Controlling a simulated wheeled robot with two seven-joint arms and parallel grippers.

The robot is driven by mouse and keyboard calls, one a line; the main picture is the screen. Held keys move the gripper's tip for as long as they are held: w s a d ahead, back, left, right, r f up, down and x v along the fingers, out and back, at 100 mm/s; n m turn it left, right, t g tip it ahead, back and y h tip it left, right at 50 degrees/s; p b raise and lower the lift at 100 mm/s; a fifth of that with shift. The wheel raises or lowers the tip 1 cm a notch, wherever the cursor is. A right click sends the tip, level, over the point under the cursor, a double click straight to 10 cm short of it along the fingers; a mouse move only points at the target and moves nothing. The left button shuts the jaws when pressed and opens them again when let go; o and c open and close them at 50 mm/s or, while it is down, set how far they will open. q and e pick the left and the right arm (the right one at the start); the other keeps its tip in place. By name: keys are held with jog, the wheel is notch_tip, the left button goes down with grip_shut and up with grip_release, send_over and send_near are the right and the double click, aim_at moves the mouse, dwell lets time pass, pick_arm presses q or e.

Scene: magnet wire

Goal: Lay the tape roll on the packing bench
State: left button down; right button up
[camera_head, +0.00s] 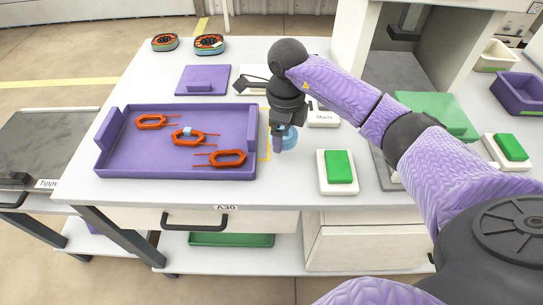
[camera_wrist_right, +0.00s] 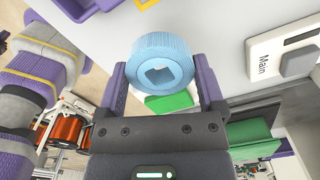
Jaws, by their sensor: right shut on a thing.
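I cannot tell whether the roll touches the bench. A yellow outline (camera_head: 264,154) on the bench top is partly hidden behind the gripper. My left gripper is not in view.
The purple tray (camera_head: 118,168) holds several orange coil parts. A green-topped white box (camera_head: 338,172) stands right of the gripper, a "Main" switch box (camera_head: 323,119) behind it. A purple plate (camera_head: 203,79) lies behind the tray. Two round coils (camera_head: 209,44) sit at the back left.

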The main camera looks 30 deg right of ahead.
aim_at(283, 158)
notch_tip(283, 158, down, 6)
jog(key=shift+f+b, duration=0.1)
jog(key=shift+b, duration=0.8)
jog(key=shift+d, duration=0.1)
jog(key=o, duration=1.1)
jog(key=shift+r, duration=0.35)
notch_tip(283, 158, up, 12)
jog(key=p, duration=0.4)
jog(key=shift+f, duration=0.2)
